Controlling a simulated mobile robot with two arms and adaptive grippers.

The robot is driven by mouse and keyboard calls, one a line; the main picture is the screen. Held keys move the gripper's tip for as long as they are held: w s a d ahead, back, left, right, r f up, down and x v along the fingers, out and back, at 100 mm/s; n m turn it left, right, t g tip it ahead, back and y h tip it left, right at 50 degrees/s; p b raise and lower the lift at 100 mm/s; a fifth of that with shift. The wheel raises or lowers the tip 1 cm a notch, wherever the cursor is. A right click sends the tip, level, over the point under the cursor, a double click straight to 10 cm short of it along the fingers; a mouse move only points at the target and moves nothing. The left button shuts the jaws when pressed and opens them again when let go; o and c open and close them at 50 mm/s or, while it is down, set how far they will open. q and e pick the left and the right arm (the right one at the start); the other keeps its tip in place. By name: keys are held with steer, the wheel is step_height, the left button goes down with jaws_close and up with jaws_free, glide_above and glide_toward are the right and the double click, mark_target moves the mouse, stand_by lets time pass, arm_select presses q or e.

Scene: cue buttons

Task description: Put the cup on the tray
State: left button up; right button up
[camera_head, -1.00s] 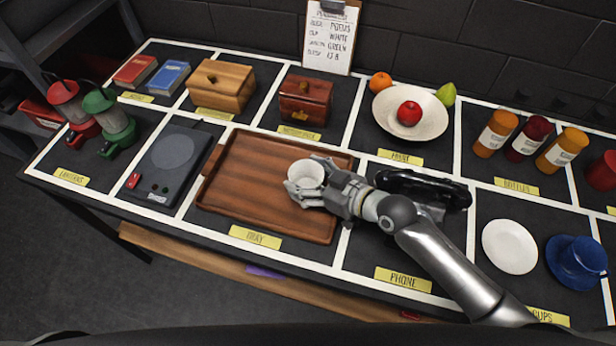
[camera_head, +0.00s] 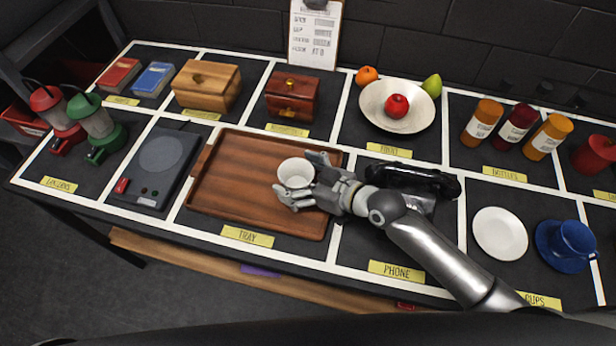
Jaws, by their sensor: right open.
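A white cup (camera_head: 295,172) is on the right part of the brown wooden tray (camera_head: 235,205), apparently upright. My right gripper (camera_head: 306,178) is open, with its fingers spread on either side of the cup's right edge. I cannot tell whether a finger still touches the cup. The tray lies in the section labelled TRAY. My left gripper is not in view.
A black phone (camera_head: 425,180) lies behind my right arm. A white saucer (camera_head: 500,233) and a blue cup (camera_head: 575,240) stand at the right. A grey scale-like device (camera_head: 160,160) is left of the tray. A fruit bowl (camera_head: 375,108) and boxes stand behind.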

steer(key=shift+s+d+r, duration=0.15)
steer(key=shift+s+d, duration=0.05)
steer(key=shift+d, duration=0.05)
steer(key=b+v, duration=0.1)
steer(key=v, duration=1)
